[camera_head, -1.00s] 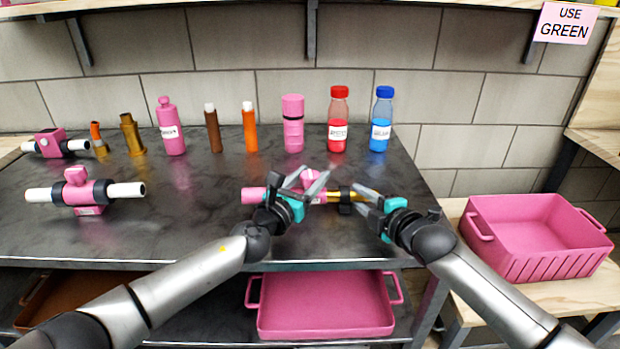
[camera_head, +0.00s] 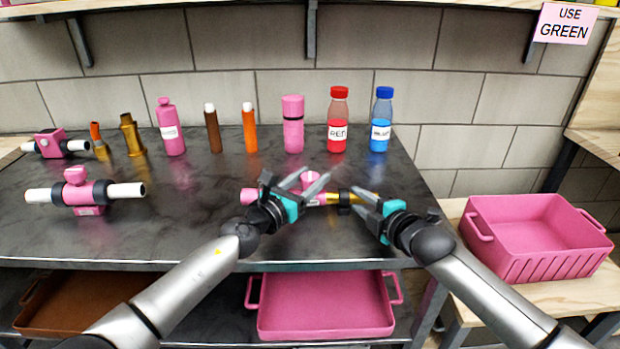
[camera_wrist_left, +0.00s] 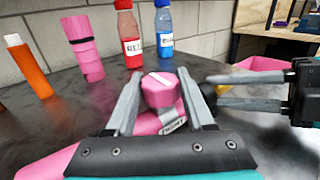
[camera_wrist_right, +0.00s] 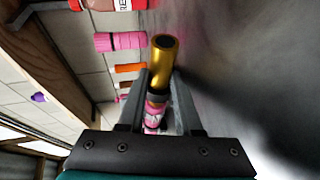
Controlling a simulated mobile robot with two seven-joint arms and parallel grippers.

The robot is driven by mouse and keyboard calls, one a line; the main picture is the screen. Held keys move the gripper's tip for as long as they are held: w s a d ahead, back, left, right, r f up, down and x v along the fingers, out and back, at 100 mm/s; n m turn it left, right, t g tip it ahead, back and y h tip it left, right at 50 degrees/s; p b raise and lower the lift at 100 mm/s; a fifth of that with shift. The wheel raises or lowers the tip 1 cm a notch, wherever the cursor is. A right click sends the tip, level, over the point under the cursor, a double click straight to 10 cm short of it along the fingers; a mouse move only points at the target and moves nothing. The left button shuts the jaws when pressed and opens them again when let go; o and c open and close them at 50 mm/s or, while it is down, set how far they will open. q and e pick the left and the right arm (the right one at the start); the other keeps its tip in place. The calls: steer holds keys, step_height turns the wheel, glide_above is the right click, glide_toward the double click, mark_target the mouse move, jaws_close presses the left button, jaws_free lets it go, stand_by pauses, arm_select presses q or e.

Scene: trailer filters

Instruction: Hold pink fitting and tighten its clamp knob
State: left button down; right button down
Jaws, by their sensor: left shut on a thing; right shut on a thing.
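The pink fitting (camera_head: 320,199) lies along the front of the dark table, with a pink end at left and a brass tube (camera_head: 362,196) at right. Its round pink clamp knob (camera_wrist_left: 159,92), with a white bar on top, stands upward. My left gripper (camera_head: 318,182) is shut on the knob, one finger on each side, in the left wrist view. My right gripper (camera_head: 348,198) is shut on the fitting at its brass end, by a dark collar. The right wrist view also shows the brass tube (camera_wrist_right: 164,58) between the fingers. The fingers hide part of the fitting.
Two similar pink fittings (camera_head: 85,193) (camera_head: 53,144) stand at left. Bottles and tubes line the back, including a red-capped bottle (camera_head: 338,120) and a blue-capped bottle (camera_head: 381,120). A pink crate (camera_head: 540,235) is at right. A sign (camera_head: 567,23) reads USE GREEN.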

arm_select(q)
steer(key=c, duration=0.6)
jaws_free()
steer(key=shift+d+r, duration=0.1)
arm_select(e)
steer(key=shift+a, duration=0.1)
arm_select(q)
steer(key=o, duration=0.3)
steer(key=shift+o, duration=0.2)
arm_select(e)
steer(key=shift+r, duration=0.1)
arm_select(q)
steer(key=shift+s+a+r, duration=0.2)
steer(key=shift+s+a, duration=0.15)
steer(key=shift+s, duration=0.1)
steer(key=shift+s+a+f, duration=0.25)
steer(key=shift+s+a, duration=0.3)
steer(key=shift+s, duration=0.1)
steer(key=v, duration=0.9)
steer(key=shift+s+a, duration=0.1)
